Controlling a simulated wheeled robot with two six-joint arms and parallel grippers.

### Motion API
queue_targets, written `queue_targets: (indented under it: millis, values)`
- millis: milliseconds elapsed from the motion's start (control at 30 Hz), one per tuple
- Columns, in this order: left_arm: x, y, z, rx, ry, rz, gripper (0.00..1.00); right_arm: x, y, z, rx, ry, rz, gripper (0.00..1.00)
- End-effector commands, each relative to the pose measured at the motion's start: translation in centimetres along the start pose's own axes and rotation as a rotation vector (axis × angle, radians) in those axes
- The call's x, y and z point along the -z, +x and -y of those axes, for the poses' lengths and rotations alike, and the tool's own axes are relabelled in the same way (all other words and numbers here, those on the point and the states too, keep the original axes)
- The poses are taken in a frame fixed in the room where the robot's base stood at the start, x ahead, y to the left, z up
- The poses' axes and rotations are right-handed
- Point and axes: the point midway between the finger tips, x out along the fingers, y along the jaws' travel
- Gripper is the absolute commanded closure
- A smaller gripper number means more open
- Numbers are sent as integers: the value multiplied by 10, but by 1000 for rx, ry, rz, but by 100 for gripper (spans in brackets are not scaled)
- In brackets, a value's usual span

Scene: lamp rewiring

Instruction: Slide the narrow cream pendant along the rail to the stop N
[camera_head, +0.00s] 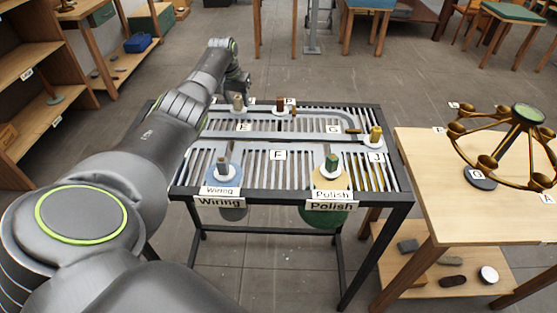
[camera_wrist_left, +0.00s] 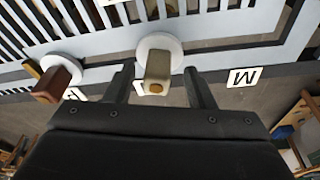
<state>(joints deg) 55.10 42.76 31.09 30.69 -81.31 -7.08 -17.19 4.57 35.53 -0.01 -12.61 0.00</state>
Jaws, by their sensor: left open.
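A narrow cream pendant post (camera_head: 238,103) on a round white disc stands at the back left of the slatted rail table (camera_head: 230,143). In the left wrist view the cream post (camera_wrist_left: 157,74) stands between the two fingers of my left gripper (camera_wrist_left: 160,86), with visible gaps on both sides. My left gripper (camera_head: 239,86) is open, at the back left of the table. A label reading like M or W (camera_wrist_left: 241,77) lies beside it in the wrist view. I cannot make out a stop marked N. My right gripper is not in view.
A brown post (camera_head: 281,103) stands close to the cream one. A grey post (camera_head: 226,164), a green post (camera_head: 331,164) and a yellow post (camera_head: 376,134) stand on other parts of the rails. A wooden table (camera_head: 450,215) with a brass chandelier (camera_head: 527,130) is at right.

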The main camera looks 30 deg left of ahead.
Motion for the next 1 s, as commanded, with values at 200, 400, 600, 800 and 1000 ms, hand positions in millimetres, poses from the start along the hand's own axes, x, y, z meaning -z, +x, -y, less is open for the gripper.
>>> queue_targets:
  millis: [200,400,600,800,1000]
  values:
    - [1,-31,0,1,2,-6,51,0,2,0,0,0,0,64]
    - [0,-70,0,2,3,-8,51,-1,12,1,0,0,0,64]
    - [0,-116,-2,0,2,-7,51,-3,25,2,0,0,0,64]
    - [0,-147,-2,0,2,-5,51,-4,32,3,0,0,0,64]
    - [-1,-157,-2,0,2,-3,51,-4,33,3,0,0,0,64]
